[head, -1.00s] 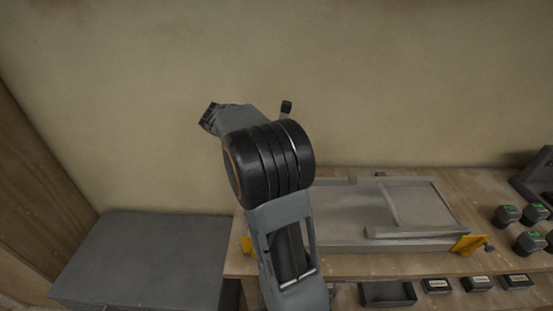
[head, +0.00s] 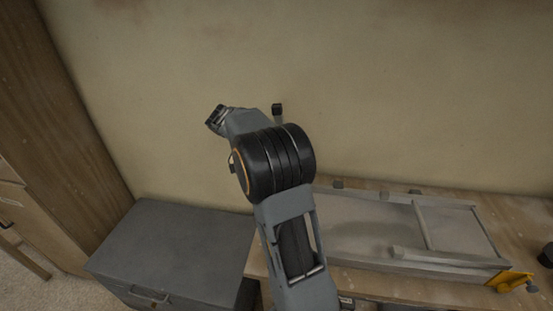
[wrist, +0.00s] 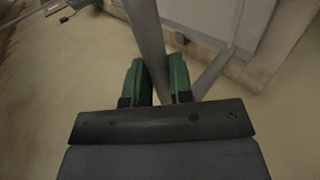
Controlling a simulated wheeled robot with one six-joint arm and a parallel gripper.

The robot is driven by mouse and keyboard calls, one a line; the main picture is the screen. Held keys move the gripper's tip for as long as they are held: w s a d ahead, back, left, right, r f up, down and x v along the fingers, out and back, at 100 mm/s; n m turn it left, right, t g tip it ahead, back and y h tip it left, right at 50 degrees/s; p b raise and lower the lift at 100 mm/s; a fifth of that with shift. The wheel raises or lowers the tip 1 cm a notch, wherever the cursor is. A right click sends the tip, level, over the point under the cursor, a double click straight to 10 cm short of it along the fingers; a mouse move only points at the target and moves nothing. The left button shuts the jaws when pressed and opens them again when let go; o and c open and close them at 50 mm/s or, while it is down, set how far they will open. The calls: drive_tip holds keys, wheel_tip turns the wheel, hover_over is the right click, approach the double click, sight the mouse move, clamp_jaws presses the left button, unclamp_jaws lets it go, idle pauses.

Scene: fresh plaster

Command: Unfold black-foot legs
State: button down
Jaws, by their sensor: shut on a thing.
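In the wrist view my gripper (wrist: 158,68) has its green fingers shut on a grey leg (wrist: 148,28), which runs up out of the frame between them. In the head view a short piece of leg with a black foot (head: 278,109) stands up against the wall behind my arm. My arm hides the gripper and the rest of that leg there.
A yellow clamp (head: 511,282) is at the frame's front right corner. A low grey cabinet (head: 175,245) stands left of the wooden workbench (head: 525,228). A tall wooden cupboard (head: 65,110) is at far left. The plaster wall (head: 400,90) is close behind.

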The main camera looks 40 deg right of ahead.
drive_tip(key=shift+w+a+f, duration=0.2)
drive_tip(key=shift+a+f, duration=0.1)
drive_tip(key=shift+f, duration=0.25)
drive_tip(key=c, duration=1.4)
unclamp_jaws()
drive_tip(key=shift+o, duration=0.7)
drive_tip(key=shift+w+a, duration=0.15)
drive_tip(key=shift+w, duration=0.15)
drive_tip(key=shift+o, duration=1.2)
drive_tip(key=shift+r, duration=0.1)
drive_tip(key=shift+w+r, duration=0.1)
drive_tip(key=shift+r, duration=0.05)
